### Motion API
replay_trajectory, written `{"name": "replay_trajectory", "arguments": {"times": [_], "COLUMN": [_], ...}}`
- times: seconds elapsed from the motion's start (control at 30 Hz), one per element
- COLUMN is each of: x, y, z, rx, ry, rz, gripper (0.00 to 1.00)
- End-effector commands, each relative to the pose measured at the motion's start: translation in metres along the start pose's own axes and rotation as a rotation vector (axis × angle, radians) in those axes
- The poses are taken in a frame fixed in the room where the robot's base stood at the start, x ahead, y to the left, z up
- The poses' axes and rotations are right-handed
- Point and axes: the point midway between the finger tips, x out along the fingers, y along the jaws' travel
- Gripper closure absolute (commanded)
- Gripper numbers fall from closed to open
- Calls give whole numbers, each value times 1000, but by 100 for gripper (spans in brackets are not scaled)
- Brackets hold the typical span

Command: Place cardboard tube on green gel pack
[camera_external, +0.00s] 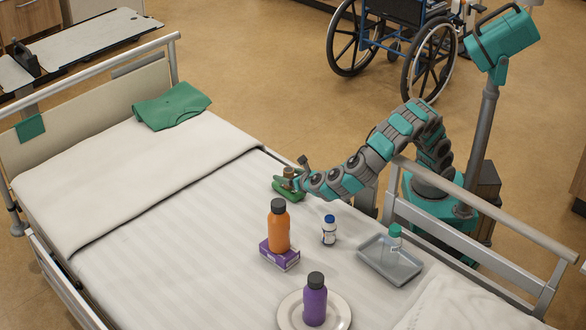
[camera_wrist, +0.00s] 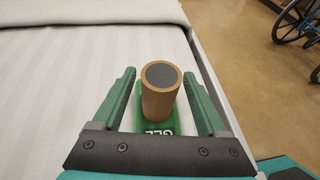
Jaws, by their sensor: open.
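The cardboard tube (camera_wrist: 160,98) is brown with a dark end and stands upright on the green gel pack (camera_wrist: 141,122) in the wrist view. In the external view the tube (camera_external: 289,173) is small and partly hidden by my gripper, and the gel pack (camera_external: 291,194) lies under it on the bed. My gripper (camera_wrist: 161,88) is open, with one green finger on each side of the tube and a visible gap to both. In the external view my gripper (camera_external: 297,174) is at the tube, near the bed's far edge.
An orange bottle (camera_external: 278,228) stands on a purple box (camera_external: 280,257). Nearby are a small white bottle (camera_external: 329,231), a grey tray (camera_external: 405,271) holding a green-capped bottle (camera_external: 394,238), and a purple bottle (camera_external: 314,300) on a plate (camera_external: 342,311). A bed rail (camera_external: 480,210) stands beside my arm.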

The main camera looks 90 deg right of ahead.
Motion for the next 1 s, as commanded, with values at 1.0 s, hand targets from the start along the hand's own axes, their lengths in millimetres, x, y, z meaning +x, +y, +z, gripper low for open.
{"name": "replay_trajectory", "arguments": {"times": [1.0], "x": [-99], "y": [0], "z": [0], "rx": [-1], "ry": [0], "rz": [1], "gripper": [24]}}
